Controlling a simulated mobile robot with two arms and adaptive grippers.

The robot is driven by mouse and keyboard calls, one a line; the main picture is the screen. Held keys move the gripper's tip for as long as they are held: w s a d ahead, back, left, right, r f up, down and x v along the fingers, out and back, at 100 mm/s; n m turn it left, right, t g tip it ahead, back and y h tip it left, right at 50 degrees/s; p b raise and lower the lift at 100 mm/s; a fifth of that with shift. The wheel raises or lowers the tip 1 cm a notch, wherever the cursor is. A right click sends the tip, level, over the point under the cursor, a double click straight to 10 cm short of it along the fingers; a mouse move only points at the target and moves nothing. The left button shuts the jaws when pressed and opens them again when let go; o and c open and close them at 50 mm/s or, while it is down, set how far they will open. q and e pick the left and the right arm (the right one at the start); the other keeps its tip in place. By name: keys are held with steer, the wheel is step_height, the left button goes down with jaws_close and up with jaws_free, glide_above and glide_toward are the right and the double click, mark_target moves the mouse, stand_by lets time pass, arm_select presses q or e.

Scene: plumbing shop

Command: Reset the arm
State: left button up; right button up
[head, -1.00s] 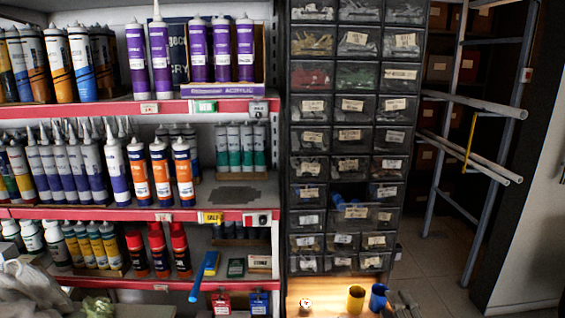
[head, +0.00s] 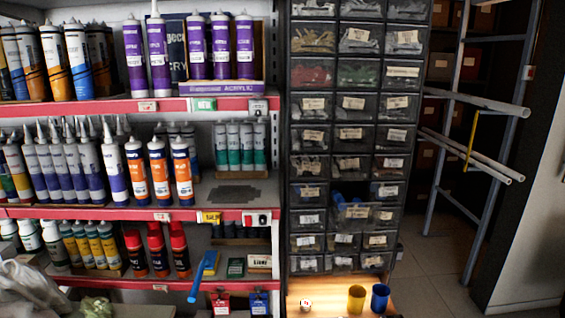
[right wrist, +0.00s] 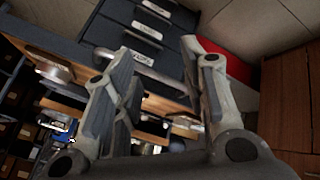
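My right gripper (right wrist: 158,54) shows in the right wrist view, its two grey fingers spread apart with nothing between them. Behind them are dark drawers with white labels (right wrist: 142,28). Neither gripper is visible in the head view, and my left gripper is in no view. In the head view a yellow cup (head: 356,299) and a blue cup (head: 380,298) stand upright side by side on a lit wooden surface (head: 330,288) at the bottom. A small white and red item (head: 306,305) is left of them.
A dark drawer cabinet (head: 350,135) stands behind the cups, with one drawer (head: 352,213) pulled out. Shelves of tubes and bottles (head: 150,165) fill the left. A pipe rack (head: 470,140) stands at the right. The floor (head: 435,280) between rack and cabinet is clear.

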steer(key=s+f+m+g, duration=0.2)
steer(key=s+f, duration=0.3)
steer(key=s, duration=0.5)
steer(key=s+f+m+g, duration=0.2)
steer(key=s+f, duration=0.3)
steer(key=s, duration=0.5)
steer(key=s+f+m+g, duration=0.1)
steer(key=s+f+g, duration=0.1)
steer(key=s+f, duration=0.3)
steer(key=s, duration=0.4)
steer(key=shift+s+a+m, duration=0.15)
steer(key=shift+s+m, duration=0.25)
stand_by(2.5)
